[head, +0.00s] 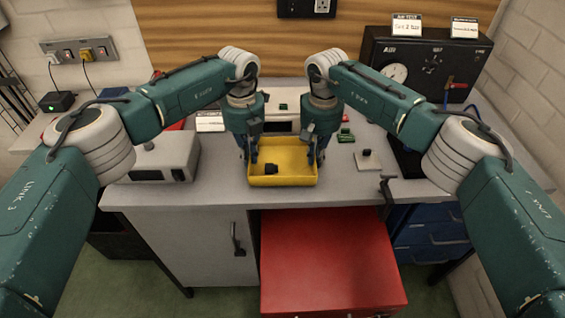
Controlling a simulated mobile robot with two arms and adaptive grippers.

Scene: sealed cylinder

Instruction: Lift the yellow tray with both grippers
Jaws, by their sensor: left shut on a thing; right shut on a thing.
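The yellow tray (290,160) is at the front middle of the grey bench, near its front edge. A small dark object (271,169) lies inside it. My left gripper (250,163) is shut on the tray's left wall, and my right gripper (319,160) is shut on its right wall. Both grippers point down. The tray looks level. I cannot tell whether its underside touches the bench top.
A grey box (160,157) stands to the left on the bench (225,187). A small pale block with a knob (368,160) and green parts (345,135) are to the right. A black panel with a gauge (425,68) stands at the back right. A red cabinet (325,262) is below in front.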

